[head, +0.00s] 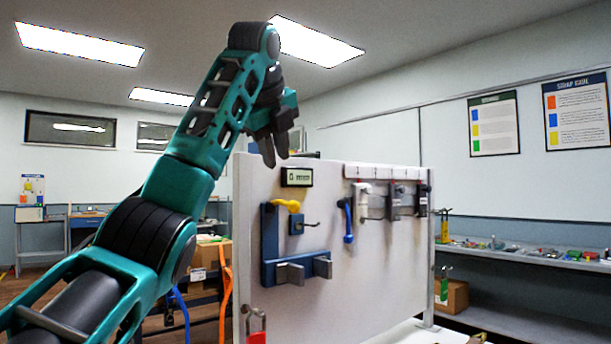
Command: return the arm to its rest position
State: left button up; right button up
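My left arm comes in from the lower left and rises to a high elbow or wrist bend near the ceiling lights. My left gripper (275,160) hangs from it, fingers pointing down, in front of the upper left corner of the white board (340,290). Both dark fingers show close together, seen at an angle. I cannot tell whether they are open or shut, and I see nothing held between them. My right gripper is not in view.
The board carries a blue bracket (270,245) with a yellow-handled part (288,205), a small display (297,177), a blue-handled strap (348,222) and several hanging clips (392,203). A shelf with small parts (540,254) runs along the right wall. Orange and blue cables hang at the left.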

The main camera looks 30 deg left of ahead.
pick_arm(q)
jog(key=w+d+f+n+g+h, duration=0.15)
jog(key=d+f, duration=0.25)
jog(key=f, duration=0.9)
jog(key=w+d+f+n, duration=0.15)
jog(key=d+f, duration=0.25)
jog(key=f, duration=0.9)
jog(key=w+d+f+n+g, duration=0.15)
jog(key=d+f, duration=0.25)
jog(key=f, duration=0.9)
jog(key=s+d+f+n+h, duration=0.1)
jog(key=s+d+f+n, duration=0.15)
jog(key=s+f, duration=0.6)
jog(key=s+d+f+n+h, duration=0.1)
jog(key=s+f+n, duration=0.3)
jog(key=s+f, duration=0.5)
jog(key=s+a+f+n+g, duration=0.1)
jog(key=s+f+n, duration=0.25)
jog(key=s, duration=0.65)
jog(key=s+f+n+g, duration=0.15)
jog(key=s+n, duration=0.35)
jog(key=s, duration=0.5)
jog(key=w+d+f+t+h+p, duration=0.2)
jog(key=w+d+f+t, duration=0.1)
jog(key=w+f+t, duration=0.4)
jog(key=shift+w+f+t, duration=0.3)
jog(key=shift+w+t, duration=0.05)
jog(key=shift+w, duration=0.2)
